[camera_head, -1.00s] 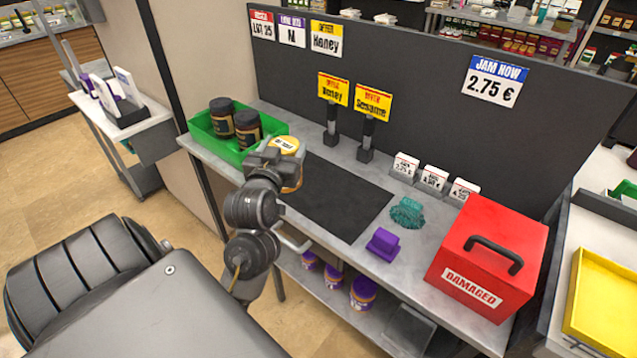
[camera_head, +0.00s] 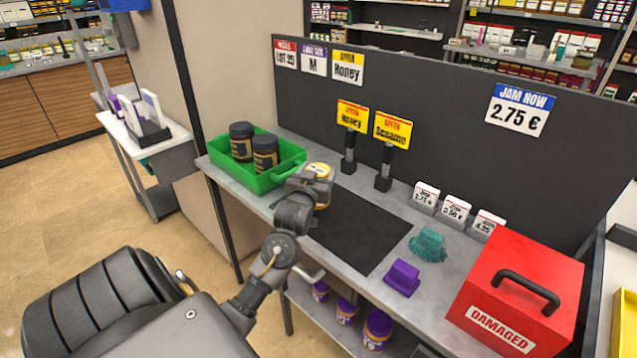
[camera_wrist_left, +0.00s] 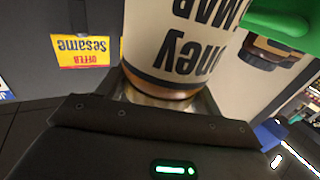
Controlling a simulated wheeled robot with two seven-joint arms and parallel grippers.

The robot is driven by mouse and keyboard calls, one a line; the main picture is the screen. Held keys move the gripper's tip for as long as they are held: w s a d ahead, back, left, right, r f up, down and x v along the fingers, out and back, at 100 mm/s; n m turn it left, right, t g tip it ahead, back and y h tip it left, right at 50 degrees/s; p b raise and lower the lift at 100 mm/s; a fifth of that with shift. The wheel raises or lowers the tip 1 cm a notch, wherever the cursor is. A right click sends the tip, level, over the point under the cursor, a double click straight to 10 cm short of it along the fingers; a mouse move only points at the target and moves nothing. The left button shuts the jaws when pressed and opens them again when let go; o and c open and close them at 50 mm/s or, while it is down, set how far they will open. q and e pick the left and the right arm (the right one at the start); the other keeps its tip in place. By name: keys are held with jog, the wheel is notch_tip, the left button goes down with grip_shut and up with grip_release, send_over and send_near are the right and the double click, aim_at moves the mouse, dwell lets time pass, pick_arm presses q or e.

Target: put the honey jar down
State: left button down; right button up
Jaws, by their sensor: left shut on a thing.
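The honey jar (camera_head: 321,173) has a yellow-topped lid and sits in my left gripper (camera_head: 312,186), at the left end of the black mat (camera_head: 355,228). In the left wrist view the jar (camera_wrist_left: 178,45) fills the middle, with a pale label reading part of "Honey" upside down, between the fingers of my left gripper (camera_wrist_left: 165,95). The gripper is shut on it. The gripper hides much of the jar in the head view, so I cannot tell whether its base touches the mat. My right gripper is not in view.
A green crate (camera_head: 221,174) with two dark jars (camera_head: 265,153) stands just left of the gripper. Yellow Honey (camera_head: 352,116) and Sesame (camera_head: 393,130) signs stand behind. Most of the mat is clear.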

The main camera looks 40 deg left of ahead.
pick_arm(q)
jog(key=shift+w+f+p, duration=0.2)
jog(key=shift+f+p, duration=0.15)
jog(key=shift+f, duration=0.85)
jog(key=shift+a+f, duration=0.1)
jog(key=shift+f, duration=0.45)
jog(key=shift+c, duration=1.1)
grip_release()
jog(key=shift+f, duration=0.1)
jog(key=b+v, duration=0.1)
jog(key=v, duration=1.1)
